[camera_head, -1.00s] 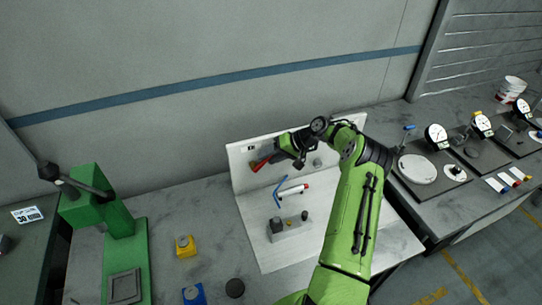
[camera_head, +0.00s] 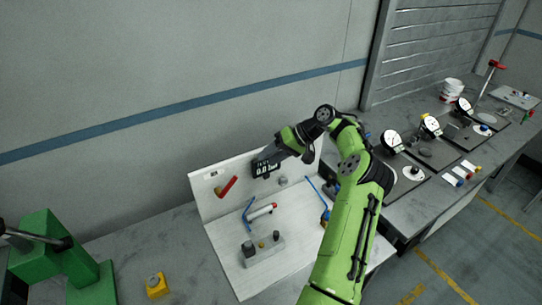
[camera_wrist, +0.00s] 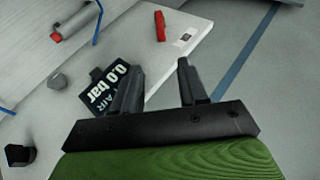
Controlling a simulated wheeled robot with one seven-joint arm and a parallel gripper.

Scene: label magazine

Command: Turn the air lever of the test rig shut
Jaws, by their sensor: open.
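The red air lever (camera_head: 228,187) is on the upright white panel of the test rig (camera_head: 205,206), at its left part. It slants up to the right in the head view. It also shows in the wrist view (camera_wrist: 160,26), beyond my fingertips. A dark display (camera_head: 266,169) right of the lever reads 0.0 bar; it shows in the wrist view (camera_wrist: 108,90) beside and partly behind one finger. My gripper (camera_wrist: 157,68) is open and empty, apart from the lever. In the head view my gripper (camera_head: 274,155) is by the display, right of the lever.
On the rig's base stand a red-tipped white cylinder (camera_head: 261,212), a blue hose (camera_head: 247,214) and a grey block with knobs (camera_head: 262,250). A yellow button box (camera_head: 156,286) and a green press (camera_head: 50,250) are left. Dial gauges (camera_head: 391,141) stand on the right bench.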

